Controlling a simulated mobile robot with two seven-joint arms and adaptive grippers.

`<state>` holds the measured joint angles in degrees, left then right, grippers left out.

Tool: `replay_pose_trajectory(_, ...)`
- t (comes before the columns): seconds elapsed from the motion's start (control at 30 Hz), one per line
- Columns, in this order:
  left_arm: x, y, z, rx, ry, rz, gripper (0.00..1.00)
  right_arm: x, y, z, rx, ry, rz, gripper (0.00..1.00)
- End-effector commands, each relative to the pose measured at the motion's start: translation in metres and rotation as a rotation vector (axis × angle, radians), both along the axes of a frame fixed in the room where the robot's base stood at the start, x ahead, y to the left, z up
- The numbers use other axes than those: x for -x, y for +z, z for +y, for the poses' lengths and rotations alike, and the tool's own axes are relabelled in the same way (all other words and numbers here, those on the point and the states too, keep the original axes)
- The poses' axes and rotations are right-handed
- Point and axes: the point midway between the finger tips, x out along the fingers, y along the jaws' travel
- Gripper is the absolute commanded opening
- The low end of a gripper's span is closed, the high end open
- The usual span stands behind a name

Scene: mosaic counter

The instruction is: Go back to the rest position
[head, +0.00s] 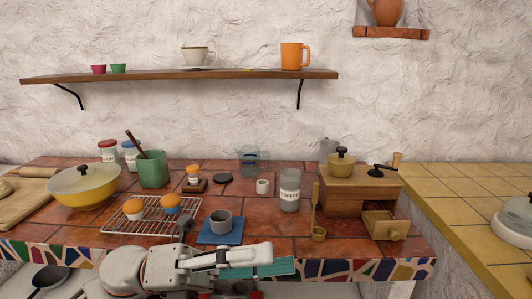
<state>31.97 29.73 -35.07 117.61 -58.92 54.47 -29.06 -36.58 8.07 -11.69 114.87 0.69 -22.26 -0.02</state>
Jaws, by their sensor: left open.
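My left arm comes in along the bottom of the head view, in front of the counter's mosaic edge. The dark fingers of my left gripper (184,228) show small, at the front right corner of the wire rack (118,226), left of the grey cup (221,222). The gripper is open and I see nothing held in it. Part of it is hidden by my arm. My right gripper is not in view.
Two orange-topped cups (133,209) stand on the rack. The grey cup stands on a blue mat (217,237). A yellow pot (84,190) stands left.

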Motion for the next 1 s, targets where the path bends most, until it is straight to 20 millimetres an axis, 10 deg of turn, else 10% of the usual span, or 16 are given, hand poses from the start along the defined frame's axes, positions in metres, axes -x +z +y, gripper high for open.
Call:
replay_pose_trajectory(0.27,-0.078,-0.045,0.04,0.299,0.261,0.621,0.57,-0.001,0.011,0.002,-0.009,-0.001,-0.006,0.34)
replay_pose_trajectory(0.5,-0.116,-0.169,0.1,0.494,0.521,1.194,0.57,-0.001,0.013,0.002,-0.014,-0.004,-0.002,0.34)
replay_pose_trajectory(0.67,-0.1,-0.272,0.138,0.586,0.694,1.545,0.57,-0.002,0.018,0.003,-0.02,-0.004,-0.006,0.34)
replay_pose_trajectory(1.0,0.013,-0.446,0.191,0.701,1.001,2.125,0.57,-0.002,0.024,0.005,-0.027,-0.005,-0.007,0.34)
